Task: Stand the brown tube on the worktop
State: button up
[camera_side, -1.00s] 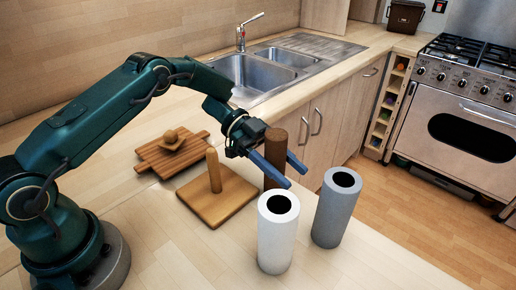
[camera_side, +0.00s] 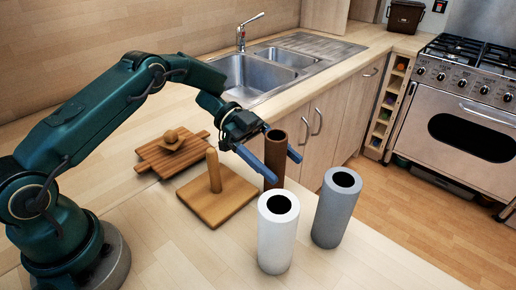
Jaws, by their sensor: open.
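The brown tube (camera_side: 275,158) stands upright on the worktop (camera_side: 185,262), its open end up and its foot close behind the white tube in the picture. My gripper (camera_side: 287,169) is open. One blue finger passes in front of the left side of the brown tube, and the other shows at its right. The tube appears to be between the spread fingers, with no grip seen on it. The near finger hides part of its lower body, so I cannot tell whether a finger touches it.
A white tube (camera_side: 277,240) and a grey tube (camera_side: 335,212) stand upright in front. A wooden base with a peg (camera_side: 215,172) is left of the brown tube. A board with a knob (camera_side: 170,150) lies behind it. The sink (camera_side: 270,65) is further back.

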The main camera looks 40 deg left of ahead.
jog(key=v, duration=0.9)
jog(key=w+d+r+n+t+y, duration=0.1)
jog(key=w+r+n+t, duration=0.1)
jog(key=w+r+t, duration=0.5)
jog(key=w+d+r+n+t+y, duration=0.15)
jog(key=w+r+t, duration=0.35)
jog(key=r, duration=0.5)
jog(key=s+a+r+n+t+y, duration=0.2)
jog(key=a+r+n+t+y, duration=0.35)
jog(key=r+n+y, duration=0.3)
jog(key=s+d+f+n+g+y, duration=0.1)
jog(key=s+f+g, duration=0.3)
jog(key=s, duration=0.6)
jog(key=s+d+f+n+g+y, duration=0.1)
jog(key=s+f+n+g, duration=0.2)
jog(key=s+f, duration=0.5)
jog(key=s+d+f+n+g+y, duration=0.1)
jog(key=s+f+g, duration=0.4)
jog(key=s, duration=0.7)
jog(key=shift+s+d+f+n+y, duration=0.15)
jog(key=shift+d+f+n+y, duration=0.15)
jog(key=shift+d+f+n, duration=0.35)
